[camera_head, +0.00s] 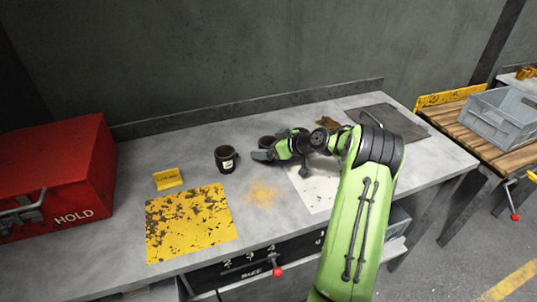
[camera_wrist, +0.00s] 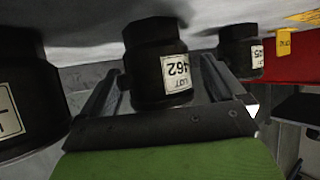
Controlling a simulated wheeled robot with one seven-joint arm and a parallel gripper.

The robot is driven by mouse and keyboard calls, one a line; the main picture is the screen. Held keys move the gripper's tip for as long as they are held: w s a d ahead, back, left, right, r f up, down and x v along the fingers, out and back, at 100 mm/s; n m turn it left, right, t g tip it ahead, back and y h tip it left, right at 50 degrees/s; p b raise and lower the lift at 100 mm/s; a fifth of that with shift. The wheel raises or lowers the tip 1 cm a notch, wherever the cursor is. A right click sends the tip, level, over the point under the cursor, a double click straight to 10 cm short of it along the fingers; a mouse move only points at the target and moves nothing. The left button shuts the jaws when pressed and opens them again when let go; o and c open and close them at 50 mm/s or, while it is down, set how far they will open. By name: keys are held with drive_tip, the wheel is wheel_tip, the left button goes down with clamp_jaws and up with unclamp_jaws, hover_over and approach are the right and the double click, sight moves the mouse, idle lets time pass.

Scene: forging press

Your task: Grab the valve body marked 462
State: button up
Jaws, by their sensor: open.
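The valve body marked 462 (camera_wrist: 158,58) is a dark, stepped cylinder with a white label reading LOT 462, upside down in the wrist view. In the head view a dark valve body (camera_head: 267,141), partly hidden behind my gripper (camera_head: 266,154), appears to be the same one. My gripper (camera_wrist: 165,92) is open, with one finger on each side of the 462 body in the wrist view. I cannot tell whether either finger touches it. Another labelled valve body (camera_wrist: 240,50) is beyond the right finger; it stands left of my gripper in the head view (camera_head: 225,159).
A third dark valve body (camera_wrist: 28,95) is close on the wrist view's left. The bench (camera_head: 140,140) holds a red HOLD box (camera_head: 60,170), a worn yellow plate (camera_head: 188,222) and a small yellow sign (camera_head: 168,179). A grey crate (camera_head: 498,118) is at right.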

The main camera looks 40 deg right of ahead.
drive_tip(key=shift+x, duration=0.85)
drive_tip(key=shift+s, duration=0.1)
drive_tip(key=shift+c, duration=0.3)
